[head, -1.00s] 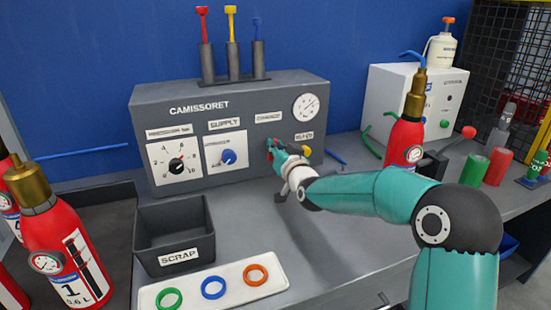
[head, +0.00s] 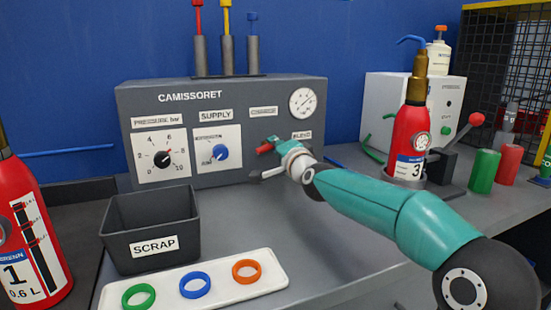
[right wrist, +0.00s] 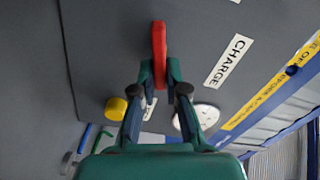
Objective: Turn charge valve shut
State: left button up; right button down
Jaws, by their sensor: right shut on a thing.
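The charge valve's red handle (head: 264,149) is on the grey panel (head: 225,92), below the CHARGE label (head: 263,112). My right gripper (head: 276,147) is at the panel and shut on this handle. In the right wrist view the red handle (right wrist: 159,55) stands upright in the picture between the fingertips of the gripper (right wrist: 160,80), slanted relative to the CHARGE label (right wrist: 228,60). The fingers hide part of the handle and the valve's base. My left gripper is not in view.
A round gauge (head: 302,102) is right of the valve; a yellow knob (right wrist: 115,109) is close to the fingers. The scrap bin (head: 150,225) and a white tray (head: 215,284) with rings lie in front. Extinguisher 3 (head: 408,145) stands right, behind my arm.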

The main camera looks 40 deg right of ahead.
jog(key=shift+d+f+m+b, duration=0.1)
jog(key=shift+f+m+b, duration=0.15)
jog(key=shift+m+b, duration=0.5)
jog(key=shift+d+f+m+b, duration=0.1)
jog(key=shift+f+m+b, duration=0.15)
jog(key=shift+m, duration=0.9)
jog(key=c, duration=1.2)
grip_release()
jog(key=shift+s+r, duration=0.1)
jog(key=v, duration=1.2)
